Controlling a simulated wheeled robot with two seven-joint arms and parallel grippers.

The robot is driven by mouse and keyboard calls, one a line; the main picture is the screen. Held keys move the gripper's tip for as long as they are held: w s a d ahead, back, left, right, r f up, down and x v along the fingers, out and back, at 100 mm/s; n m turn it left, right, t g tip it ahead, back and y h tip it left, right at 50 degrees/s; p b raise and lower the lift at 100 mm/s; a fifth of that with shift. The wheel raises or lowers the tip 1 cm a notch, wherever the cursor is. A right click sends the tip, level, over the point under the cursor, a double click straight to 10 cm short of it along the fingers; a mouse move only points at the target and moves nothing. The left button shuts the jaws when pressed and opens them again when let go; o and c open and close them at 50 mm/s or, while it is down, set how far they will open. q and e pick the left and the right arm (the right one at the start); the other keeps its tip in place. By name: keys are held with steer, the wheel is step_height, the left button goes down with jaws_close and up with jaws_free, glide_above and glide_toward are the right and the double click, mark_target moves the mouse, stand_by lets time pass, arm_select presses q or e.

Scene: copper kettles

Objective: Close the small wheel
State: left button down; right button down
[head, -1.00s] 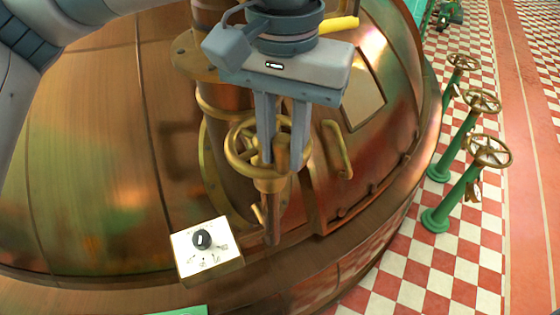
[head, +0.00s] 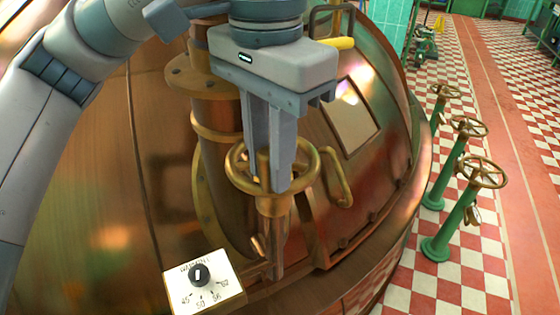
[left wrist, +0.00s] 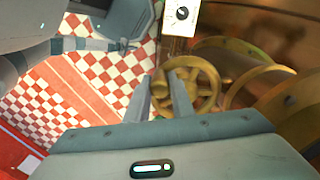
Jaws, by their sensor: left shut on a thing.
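The small wheel (head: 312,168) is a brass handwheel on a brass valve stem, in front of a copper pipe in the middle of the head view. My left gripper (head: 272,178) reaches down from above, with its two grey fingers at the wheel's spokes and hub, shut on the wheel. The fingers hide part of the hub. My right gripper is not in view.
A white dial plate (head: 205,283) with a black knob is at lower left of the wheel. A brass handle (head: 338,180) stands close on its right. The copper kettle (head: 90,180) curves behind. Green posts with larger wheels (head: 478,172) stand right on the checkered floor.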

arm_select(q)
steer(key=c, duration=1.6)
jaws_free()
steer(key=shift+o, duration=0.2)
steer(key=shift+r, duration=0.1)
